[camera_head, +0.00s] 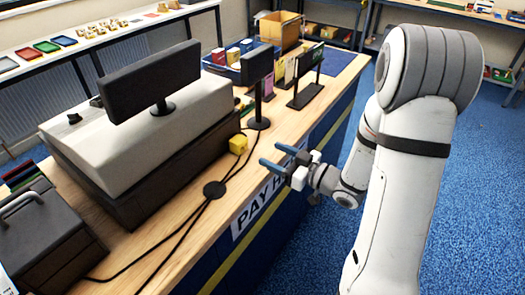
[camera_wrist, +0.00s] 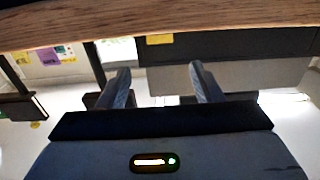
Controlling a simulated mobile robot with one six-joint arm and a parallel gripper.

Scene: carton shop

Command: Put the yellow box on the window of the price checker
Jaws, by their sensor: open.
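The yellow box (camera_head: 238,144) is a small cube on the wooden counter, beside the dark base of the cash register. In the wrist view, which looks upside down, a yellow patch (camera_wrist: 160,39) against the counter edge appears to be this box, lying between the finger lines but beyond the tips. My gripper (camera_head: 269,154) is open and empty, its blue fingers level near the counter's front edge, pointing toward the box and apart from it. A black screen on a stand (camera_head: 257,66) is behind the box; I cannot tell for sure whether it is the price checker.
The register (camera_head: 135,125) with its dark display (camera_head: 150,80) fills the counter behind the box. A black disc with cables (camera_head: 214,189) lies in front. Another dark stand (camera_head: 307,75) and a cardboard carton (camera_head: 280,29) are farther back. The blue floor on the right is clear.

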